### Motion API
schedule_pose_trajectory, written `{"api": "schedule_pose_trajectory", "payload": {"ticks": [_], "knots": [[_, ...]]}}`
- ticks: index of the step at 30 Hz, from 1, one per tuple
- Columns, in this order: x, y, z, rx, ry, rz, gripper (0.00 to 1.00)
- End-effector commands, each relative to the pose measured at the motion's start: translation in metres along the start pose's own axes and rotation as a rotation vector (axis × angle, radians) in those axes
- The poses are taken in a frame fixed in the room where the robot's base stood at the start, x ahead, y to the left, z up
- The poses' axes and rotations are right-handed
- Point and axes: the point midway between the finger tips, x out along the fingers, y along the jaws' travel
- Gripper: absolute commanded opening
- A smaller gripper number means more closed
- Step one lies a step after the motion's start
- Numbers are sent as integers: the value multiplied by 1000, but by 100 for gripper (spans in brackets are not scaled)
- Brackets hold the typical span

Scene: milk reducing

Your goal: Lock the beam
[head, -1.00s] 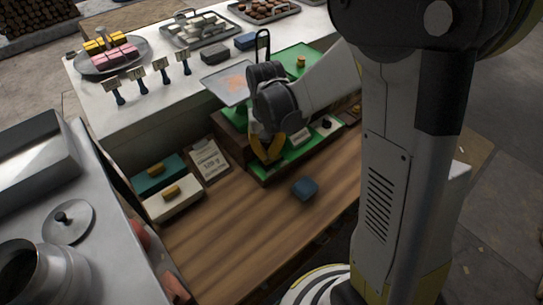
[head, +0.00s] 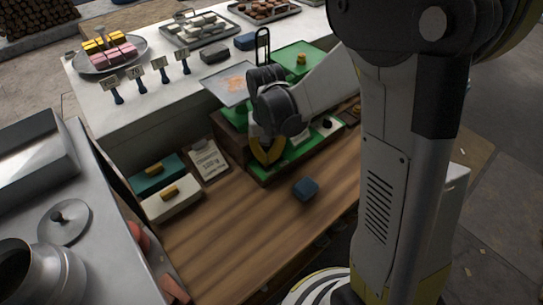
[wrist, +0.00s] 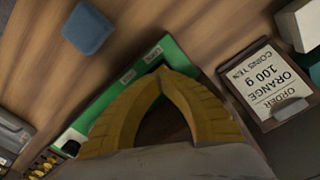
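A balance scale with a green-topped wooden base (head: 300,150) stands on the wooden counter. Its left pan (head: 231,84) is pale with an orange patch; its green right pan (head: 299,53) carries a small brass piece (head: 301,59). The beam is mostly hidden behind my arm. My gripper (head: 266,161) points down at the front left of the base. In the wrist view its yellow fingers (wrist: 162,70) meet at the tips, with nothing visible between them. A black knob (head: 327,123) sits farther right on the base.
A blue block (head: 305,188) lies on the counter in front of the base. An order card (head: 208,160) reading orange, 100 g, stands left of it, beside teal (head: 158,177) and white (head: 171,199) boxes. Metal pots stand far left.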

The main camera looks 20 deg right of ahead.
Motion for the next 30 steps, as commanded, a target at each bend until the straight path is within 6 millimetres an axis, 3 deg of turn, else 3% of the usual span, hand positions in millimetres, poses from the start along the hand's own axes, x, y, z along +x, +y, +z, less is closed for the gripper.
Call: {"api": "schedule_pose_trajectory", "payload": {"ticks": [10,30], "knots": [[-4,0,0,0,0,0,0],[-64,0,0,0,0,0,0]]}}
